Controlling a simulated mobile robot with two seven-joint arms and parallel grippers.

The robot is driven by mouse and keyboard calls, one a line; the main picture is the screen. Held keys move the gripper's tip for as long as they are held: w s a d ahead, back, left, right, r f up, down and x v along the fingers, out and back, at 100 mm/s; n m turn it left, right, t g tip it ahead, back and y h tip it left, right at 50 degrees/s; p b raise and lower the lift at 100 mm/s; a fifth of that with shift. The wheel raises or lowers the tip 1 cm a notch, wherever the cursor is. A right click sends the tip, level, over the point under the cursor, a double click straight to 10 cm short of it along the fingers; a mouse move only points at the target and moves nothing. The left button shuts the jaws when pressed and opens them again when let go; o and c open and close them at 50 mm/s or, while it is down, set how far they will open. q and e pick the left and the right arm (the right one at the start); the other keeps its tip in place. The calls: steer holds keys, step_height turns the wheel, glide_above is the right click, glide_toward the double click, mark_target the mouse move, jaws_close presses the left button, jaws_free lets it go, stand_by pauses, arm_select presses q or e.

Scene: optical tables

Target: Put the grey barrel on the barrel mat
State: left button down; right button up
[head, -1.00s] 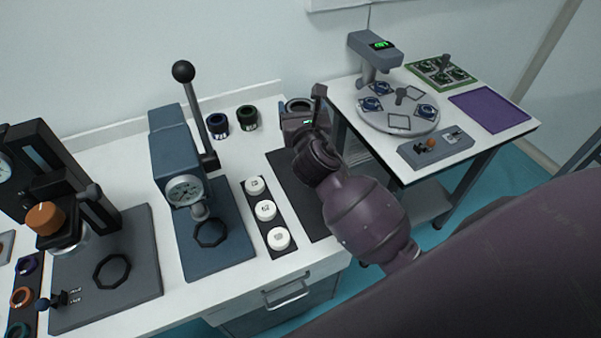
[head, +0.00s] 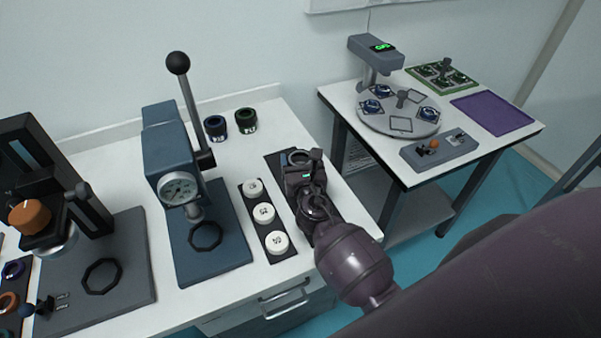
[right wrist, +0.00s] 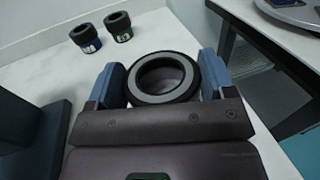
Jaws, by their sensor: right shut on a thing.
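The grey barrel (head: 300,157) is a short ring with a dark rim. It also shows in the right wrist view (right wrist: 150,95), upright between two blue fingers. My right gripper (head: 301,166) is shut on it. In the head view the barrel overlaps the far end of a dark mat (head: 275,161), which I take as the barrel mat. My right gripper and arm hide most of that mat. I cannot tell whether the barrel touches it. My left gripper is not in view.
A blue-marked barrel (head: 215,128) and a green-marked barrel (head: 246,120) stand at the back of the white table. A strip of white caps (head: 264,213) lies left of the mat, beside a blue lever press (head: 175,160). A second table with a round turntable (head: 398,122) stands right.

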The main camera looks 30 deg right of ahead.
steer(key=shift+f+b, duration=0.7)
steer(key=shift+f, duration=1)
steer(key=shift+f, duration=0.1)
steer(key=o, duration=1.1)
steer(key=shift+c, duration=0.2)
steer(key=shift+r, duration=0.2)
steer(key=v, duration=1)
steer(key=shift+s+a+f+b, duration=0.1)
steer(key=shift+s+b, duration=0.25)
steer(key=shift+s+a, duration=0.2)
steer(key=shift+s, duration=0.4)
